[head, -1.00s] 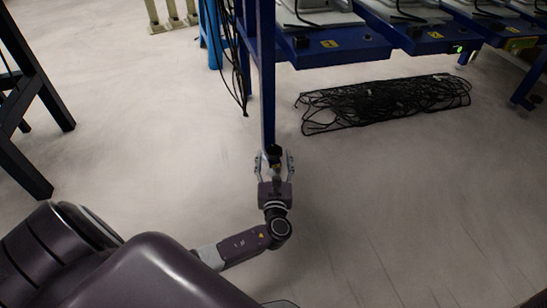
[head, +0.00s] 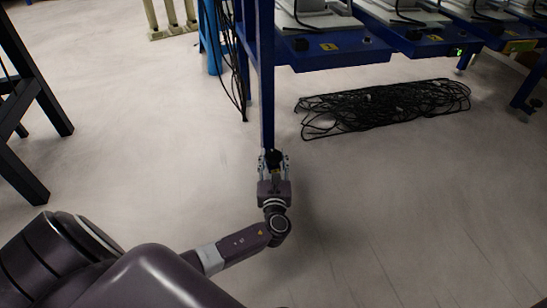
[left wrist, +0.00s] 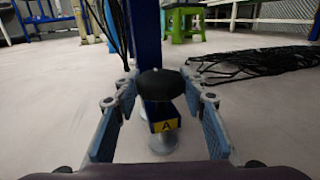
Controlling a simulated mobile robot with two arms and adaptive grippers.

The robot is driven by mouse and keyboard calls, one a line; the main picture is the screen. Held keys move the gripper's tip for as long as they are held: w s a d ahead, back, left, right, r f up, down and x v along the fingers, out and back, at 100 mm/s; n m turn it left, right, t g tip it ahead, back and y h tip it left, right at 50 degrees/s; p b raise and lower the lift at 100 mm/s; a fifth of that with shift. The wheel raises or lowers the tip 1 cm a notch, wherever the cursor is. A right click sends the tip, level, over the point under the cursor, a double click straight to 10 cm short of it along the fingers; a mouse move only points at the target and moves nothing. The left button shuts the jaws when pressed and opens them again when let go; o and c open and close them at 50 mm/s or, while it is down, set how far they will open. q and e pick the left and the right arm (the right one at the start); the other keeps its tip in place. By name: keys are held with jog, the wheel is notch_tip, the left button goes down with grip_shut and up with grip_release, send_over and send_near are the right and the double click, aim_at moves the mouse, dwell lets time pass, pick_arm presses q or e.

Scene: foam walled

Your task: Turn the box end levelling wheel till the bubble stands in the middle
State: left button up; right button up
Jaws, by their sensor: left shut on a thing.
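The levelling wheel is a black round knob (left wrist: 163,84) low on the blue leg (head: 267,90) of the bench, just above a blue block with a yellow "A" label (left wrist: 165,125). A pale round foot (left wrist: 163,144) stands on the floor below. My left gripper (head: 273,161) has its fingers on both sides of the knob and is shut on it. In the left wrist view the fingertips (left wrist: 162,82) meet the knob's left and right edges. No bubble can be made out in either view. My right gripper is not in view.
A heap of black cables (head: 385,108) lies on the floor right of the leg. More cables (head: 232,70) hang just left of it. A black frame (head: 30,100) stands at the left. A green stool (left wrist: 184,20) is behind in the wrist view. The near floor is clear.

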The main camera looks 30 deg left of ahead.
pick_arm(q)
jog(key=shift+a+m+h, duration=0.1)
jog(key=shift+m+h, duration=0.2)
jog(key=shift+h, duration=0.1)
jog(key=m+t+h, duration=0.2)
jog(key=h, duration=0.1)
jog(key=shift+m+h, duration=0.3)
jog(key=shift+m, duration=0.1)
jog(key=m+h, duration=0.2)
jog(key=h, duration=0.1)
jog(key=m+t+h, duration=0.1)
jog(key=m+h, duration=0.1)
jog(key=h, duration=0.2)
jog(key=shift+a+m, duration=0.15)
jog(key=shift+m, duration=0.25)
jog(key=m+h, duration=0.2)
jog(key=h, duration=0.2)
jog(key=shift+g, duration=0.4)
jog(key=shift+m+g+h, duration=1.1)
jog(key=shift+m+h, duration=0.6)
jog(key=shift+h, duration=0.6)
jog(key=shift+m+g+h, duration=1)
jog(key=shift+h, duration=0.3)
jog(key=o, duration=1.2)
jog(key=shift+r, duration=0.1)
